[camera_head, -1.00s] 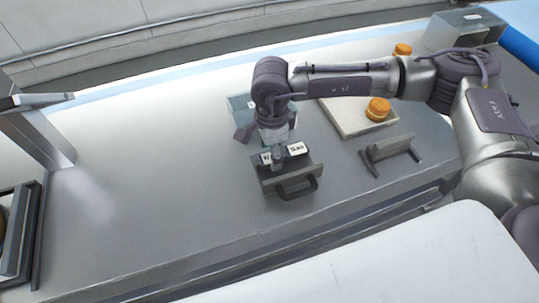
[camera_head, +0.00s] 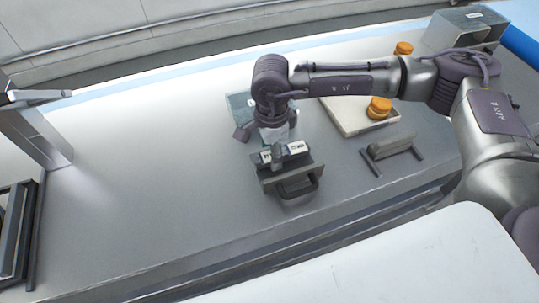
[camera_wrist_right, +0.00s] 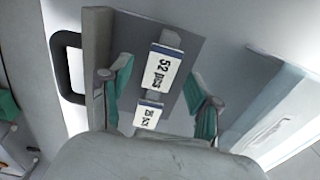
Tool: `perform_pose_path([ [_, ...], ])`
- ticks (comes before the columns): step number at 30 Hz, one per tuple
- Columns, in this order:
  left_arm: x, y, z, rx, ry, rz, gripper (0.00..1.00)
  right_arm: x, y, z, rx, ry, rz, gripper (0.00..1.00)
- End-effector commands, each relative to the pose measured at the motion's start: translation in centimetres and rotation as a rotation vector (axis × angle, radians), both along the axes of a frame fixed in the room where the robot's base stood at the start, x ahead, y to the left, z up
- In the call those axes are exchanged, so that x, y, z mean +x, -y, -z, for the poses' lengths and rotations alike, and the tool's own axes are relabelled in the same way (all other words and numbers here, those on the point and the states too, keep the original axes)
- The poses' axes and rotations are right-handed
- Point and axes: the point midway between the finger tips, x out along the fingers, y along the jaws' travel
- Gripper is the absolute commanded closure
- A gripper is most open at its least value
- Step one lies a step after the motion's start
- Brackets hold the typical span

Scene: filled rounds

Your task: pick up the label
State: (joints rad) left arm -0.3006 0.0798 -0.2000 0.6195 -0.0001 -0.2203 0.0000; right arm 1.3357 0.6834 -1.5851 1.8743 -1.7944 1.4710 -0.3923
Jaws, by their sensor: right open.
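Two white labels with black print stand in a grey drawer-like holder (camera_head: 285,178) with a dark handle. In the right wrist view, the larger label (camera_wrist_right: 161,70) reads "52 pcs". A smaller label (camera_wrist_right: 148,115) sits below it, its print hard to read. The holder's grey inside (camera_wrist_right: 192,45) shows around them. My right gripper (camera_head: 277,153) points down over the holder in the head view and partly covers the labels. In the wrist view its green-padded fingers are open, one on each side of the labels, gripping nothing. My left gripper is not in view.
A pale board (camera_head: 346,117) with an orange round stack (camera_head: 379,107) lies to the right. A grey handled piece (camera_head: 388,147) is in front of it. A grey box (camera_head: 466,27) stands at the back right.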

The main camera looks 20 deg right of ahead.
Motion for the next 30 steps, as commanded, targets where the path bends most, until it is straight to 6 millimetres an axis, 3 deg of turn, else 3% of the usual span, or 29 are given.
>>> perform_pose_path([
  [5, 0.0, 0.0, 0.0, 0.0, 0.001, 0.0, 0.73, 0.0, 0.0, 0.0, 0.0, 0.0, 0.0, 0.38],
  [13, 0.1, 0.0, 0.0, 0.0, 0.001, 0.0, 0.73, 0.0, 0.0, 0.0, 0.0, 0.0, 0.0, 0.8],
  [23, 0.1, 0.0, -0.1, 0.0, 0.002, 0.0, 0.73, 0.0, 0.0, -0.1, 0.0, 0.0, 0.0, 0.81],
  [30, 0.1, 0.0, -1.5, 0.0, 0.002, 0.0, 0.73, 0.0, 0.0, -0.9, -0.001, -0.001, 0.0, 0.81],
])
